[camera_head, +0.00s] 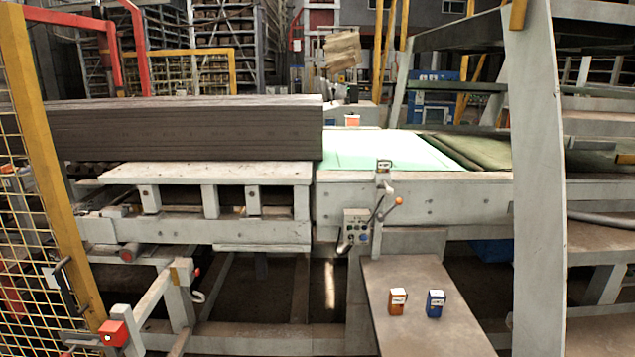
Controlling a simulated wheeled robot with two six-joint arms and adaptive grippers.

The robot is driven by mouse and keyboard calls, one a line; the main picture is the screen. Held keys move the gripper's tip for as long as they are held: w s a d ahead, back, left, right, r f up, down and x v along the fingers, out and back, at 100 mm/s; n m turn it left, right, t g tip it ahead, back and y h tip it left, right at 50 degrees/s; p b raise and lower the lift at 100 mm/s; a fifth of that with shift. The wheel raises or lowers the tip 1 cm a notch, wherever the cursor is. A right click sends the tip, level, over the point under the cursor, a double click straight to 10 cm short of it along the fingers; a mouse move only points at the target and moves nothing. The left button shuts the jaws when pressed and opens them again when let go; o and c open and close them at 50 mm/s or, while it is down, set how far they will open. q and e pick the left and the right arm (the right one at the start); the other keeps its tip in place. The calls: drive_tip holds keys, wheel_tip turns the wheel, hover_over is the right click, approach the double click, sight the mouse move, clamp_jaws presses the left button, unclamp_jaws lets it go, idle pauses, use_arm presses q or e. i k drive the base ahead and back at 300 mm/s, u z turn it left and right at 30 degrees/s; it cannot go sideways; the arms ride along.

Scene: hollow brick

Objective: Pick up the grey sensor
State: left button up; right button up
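No plainly grey sensor stands out. A small pale box with dark edges (384,165) sits on the near edge of the conveyor frame, above the control box; it may be the grey sensor, but it is too small to be sure. Two similar small boxes stand upright on the brown plate at the lower right: an orange one (397,302) and, to its right and apart from it, a blue one (435,304). Neither of my grippers is in view.
The brown plate (425,335) is otherwise clear. A control box with buttons (357,229) and an orange-knobbed lever (394,204) stand behind it. A grey post (537,200) rises on the right. A stack of dark boards (190,130) lies at left, beside a pale green conveyor surface (380,148).

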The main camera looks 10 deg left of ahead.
sight(383, 164)
drive_tip(key=z, duration=0.05)
drive_tip(key=k, duration=0.35)
drive_tip(key=u, duration=1.25)
drive_tip(key=i, duration=1.15)
drive_tip(key=z, duration=0.85)
drive_tip(key=i, duration=0.65)
drive_tip(key=z, duration=0.7)
